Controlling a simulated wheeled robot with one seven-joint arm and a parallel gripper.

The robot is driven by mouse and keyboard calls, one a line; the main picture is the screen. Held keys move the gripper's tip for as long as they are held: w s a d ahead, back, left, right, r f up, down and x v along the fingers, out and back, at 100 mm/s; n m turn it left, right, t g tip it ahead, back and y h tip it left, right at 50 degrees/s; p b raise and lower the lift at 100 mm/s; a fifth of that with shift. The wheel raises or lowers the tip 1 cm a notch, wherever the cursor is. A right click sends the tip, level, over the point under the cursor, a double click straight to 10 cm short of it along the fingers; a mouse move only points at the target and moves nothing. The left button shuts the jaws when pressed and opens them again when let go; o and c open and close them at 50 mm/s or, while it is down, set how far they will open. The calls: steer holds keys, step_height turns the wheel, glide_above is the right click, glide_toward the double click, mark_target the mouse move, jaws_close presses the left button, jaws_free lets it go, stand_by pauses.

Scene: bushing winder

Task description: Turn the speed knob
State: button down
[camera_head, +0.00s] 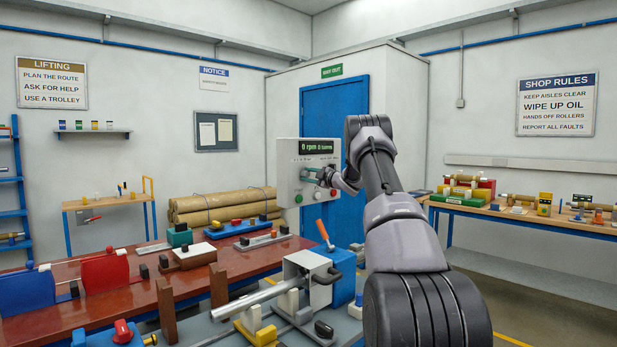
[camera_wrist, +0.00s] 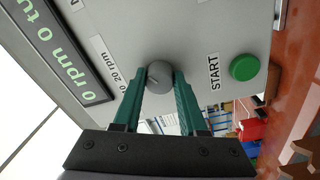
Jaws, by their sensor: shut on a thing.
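The speed knob (camera_wrist: 160,77) is a small grey round knob on the grey control box, seen in the wrist view. My gripper (camera_wrist: 159,82) has its two green fingers closed on the knob's sides. In the head view my gripper (camera_head: 318,173) reaches the front of the control box (camera_head: 291,165), and the knob is hidden there behind the fingers. A scale label (camera_wrist: 107,60) reading "20 rpm" at one end is beside the knob. The display (camera_wrist: 62,47) reads 0 rpm and 0 turns.
A green START button (camera_wrist: 244,67) is close to the right finger in the wrist view. In the head view a winder with a metal shaft (camera_head: 254,298) stands below the box. A red-brown bench (camera_head: 130,303) with blocks is to the left.

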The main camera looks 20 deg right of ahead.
steer(key=shift+f+m, duration=0.1)
steer(key=shift+m, duration=0.2)
steer(key=shift+c, duration=2.3)
jaws_free()
steer(key=v, duration=1.1)
steer(key=shift+w+d, duration=0.1)
